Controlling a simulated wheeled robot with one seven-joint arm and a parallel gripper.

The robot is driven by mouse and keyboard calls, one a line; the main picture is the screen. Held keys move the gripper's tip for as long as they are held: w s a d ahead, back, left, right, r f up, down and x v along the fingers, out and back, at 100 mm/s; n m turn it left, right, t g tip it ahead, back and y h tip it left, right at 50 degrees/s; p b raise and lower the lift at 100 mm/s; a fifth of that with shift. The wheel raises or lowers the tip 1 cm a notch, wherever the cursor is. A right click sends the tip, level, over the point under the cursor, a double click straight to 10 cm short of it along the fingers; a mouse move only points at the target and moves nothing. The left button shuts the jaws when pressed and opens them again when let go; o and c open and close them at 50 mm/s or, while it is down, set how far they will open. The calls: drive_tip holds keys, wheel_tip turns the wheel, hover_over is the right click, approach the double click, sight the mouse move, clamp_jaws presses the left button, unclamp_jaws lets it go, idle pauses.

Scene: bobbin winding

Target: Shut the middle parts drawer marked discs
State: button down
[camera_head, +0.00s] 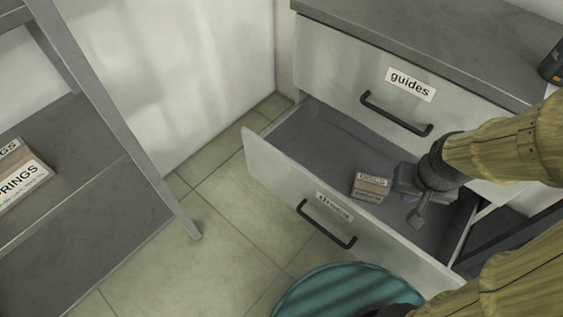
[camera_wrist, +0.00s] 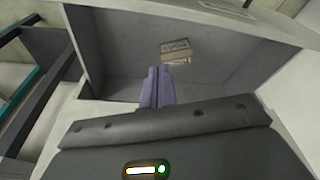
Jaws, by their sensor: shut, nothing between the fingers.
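The middle drawer marked discs (camera_head: 289,184) stands pulled out, below the shut top drawer marked guides (camera_head: 345,66). Its front has a dark bar handle (camera_head: 326,226). A small cardboard box labelled discs (camera_head: 368,188) lies inside; it also shows in the wrist view (camera_wrist: 176,52). My gripper (camera_head: 414,207) is over the open drawer, right of the box. In the wrist view its purple fingers (camera_wrist: 157,86) are together and empty, pointing toward the box, with a small gap seeming to lie between. Whether the gripper touches the drawer cannot be told.
A grey shelf rack (camera_head: 95,190) with a springs box (camera_head: 22,183) stands at the left. A teal round object (camera_head: 345,290) is on the floor in front of the drawer. A dark device (camera_head: 552,64) sits on the cabinet top (camera_head: 420,38). Tiled floor (camera_head: 200,265) is clear between rack and drawer.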

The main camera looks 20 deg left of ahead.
drive_tip(key=w+a+n+g+h+p, duration=0.15)
drive_tip(key=a+n+h+p, duration=0.25)
drive_tip(key=a+n+p, duration=1.2)
drive_tip(key=s+a+f+n+t+p, duration=0.1)
drive_tip(key=s+a+n+t+p, duration=0.2)
drive_tip(key=a+n, duration=0.4)
drive_tip(key=s+a+f+n+t+p, duration=0.2)
drive_tip(key=s+a+n+t+p, duration=0.1)
drive_tip(key=a+n, duration=0.5)
drive_tip(key=s+a+t, duration=0.1)
drive_tip(key=a, duration=0.2)
drive_tip(key=shift+s+a+f+p, duration=0.15)
drive_tip(key=shift+a+f+p, duration=0.1)
drive_tip(key=shift+a+p, duration=0.15)
